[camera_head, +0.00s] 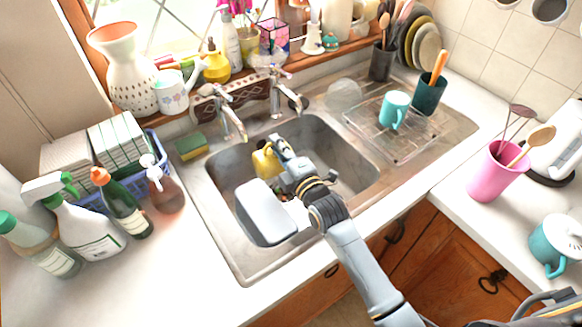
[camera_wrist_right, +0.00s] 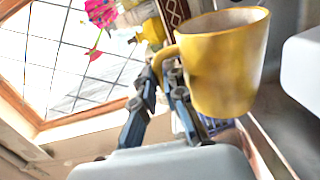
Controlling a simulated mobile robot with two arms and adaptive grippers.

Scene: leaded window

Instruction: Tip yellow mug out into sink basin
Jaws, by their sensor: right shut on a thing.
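The yellow mug (camera_head: 265,163) is over the left part of the steel sink basin (camera_head: 345,150). My right gripper (camera_head: 279,148) reaches in from the front right and is shut on the mug's handle. In the right wrist view the gripper (camera_wrist_right: 167,75) pinches the handle, and the mug (camera_wrist_right: 222,68) hangs beside the fingers, its rim toward the top of the picture. The inside is mostly hidden, and I cannot tell its exact tilt or contents. My left gripper is not in view.
A pale rounded block (camera_head: 265,212) is over the basin's front left. Taps (camera_head: 232,120) stand behind the basin, and a sponge (camera_head: 191,146) lies to the left. A teal mug (camera_head: 394,109) stands on the drainer at right. Bottles (camera_head: 122,204) crowd the left counter.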

